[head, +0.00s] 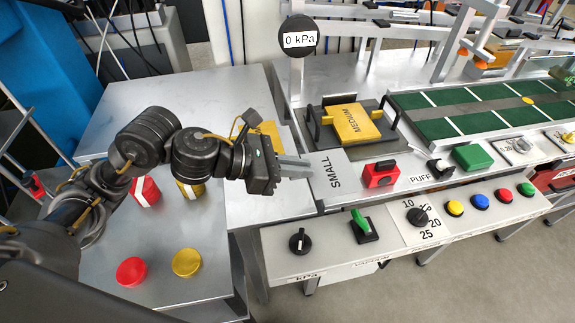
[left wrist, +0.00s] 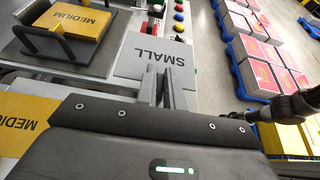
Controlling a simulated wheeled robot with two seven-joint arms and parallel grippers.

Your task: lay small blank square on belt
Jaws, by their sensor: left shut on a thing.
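The small blank square (head: 337,176) is a thin light grey plate marked SMALL. My left gripper (head: 300,168) is shut on its left edge in the head view and holds it out level in front of the console. In the left wrist view the square (left wrist: 150,58) sticks out beyond the fingertips (left wrist: 162,75). The belt (head: 480,122) is green with white cross lines and a grey middle strip, at the back right, apart from the square. My right gripper is not seen in the head view.

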